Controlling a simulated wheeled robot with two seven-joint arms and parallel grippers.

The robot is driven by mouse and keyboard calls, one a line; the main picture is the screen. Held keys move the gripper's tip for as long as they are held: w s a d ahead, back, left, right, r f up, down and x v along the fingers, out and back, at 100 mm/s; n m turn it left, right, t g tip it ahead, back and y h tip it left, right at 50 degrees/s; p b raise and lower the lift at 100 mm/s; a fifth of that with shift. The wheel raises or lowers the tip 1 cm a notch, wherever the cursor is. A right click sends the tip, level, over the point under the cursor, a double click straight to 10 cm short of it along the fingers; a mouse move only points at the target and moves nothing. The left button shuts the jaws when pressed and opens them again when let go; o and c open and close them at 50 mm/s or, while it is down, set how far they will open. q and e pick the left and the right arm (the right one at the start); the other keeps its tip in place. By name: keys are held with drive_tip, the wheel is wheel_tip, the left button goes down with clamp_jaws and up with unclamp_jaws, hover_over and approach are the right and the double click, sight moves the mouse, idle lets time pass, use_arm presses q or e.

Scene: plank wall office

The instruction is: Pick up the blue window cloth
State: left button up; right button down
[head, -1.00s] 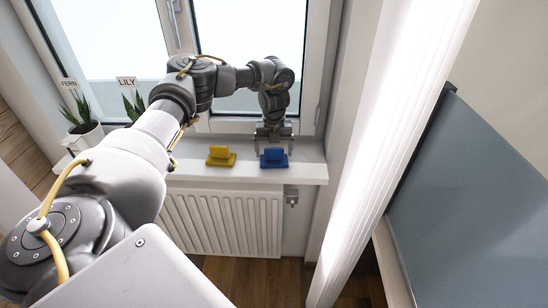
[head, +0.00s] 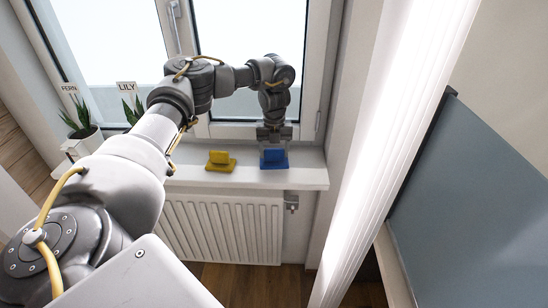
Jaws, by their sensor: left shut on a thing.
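The blue window cloth (head: 274,160) sits at the right part of the white window sill in the head view. It has a flat base with a raised block on top. My left gripper (head: 274,142) reaches down over it from above and is shut on its raised part; the fingertips are partly hidden against the blue. The cloth appears to be still at sill level. My right gripper is not in view.
A similar yellow cloth (head: 220,161) lies on the sill (head: 190,175) just left of the blue one. Potted plants labelled FERN (head: 84,136) and LILY (head: 132,104) stand at the left. A radiator (head: 225,225) is below, a bright vertical blind (head: 390,140) at the right.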

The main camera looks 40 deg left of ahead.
use_arm(q)
drive_tip(key=s+d+r, duration=0.1)
drive_tip(key=s+r, duration=1)
drive_tip(key=s, duration=0.3)
drive_tip(key=shift+d, duration=0.4)
drive_tip(key=o, duration=0.3)
drive_tip(key=shift+c, duration=0.9)
drive_tip(key=d+r+n+p, duration=0.4)
drive_tip(key=d+r+n, duration=0.1)
drive_tip(key=d+n, duration=0.6)
drive_tip(key=w+d+r+n+p, duration=0.1)
drive_tip(key=d+r+n+p, duration=0.3)
drive_tip(key=d+n, duration=0.7)
wheel_tip(320, 180, up, 3)
drive_tip(key=shift+f+n, duration=0.2)
drive_tip(key=shift+n, duration=0.9)
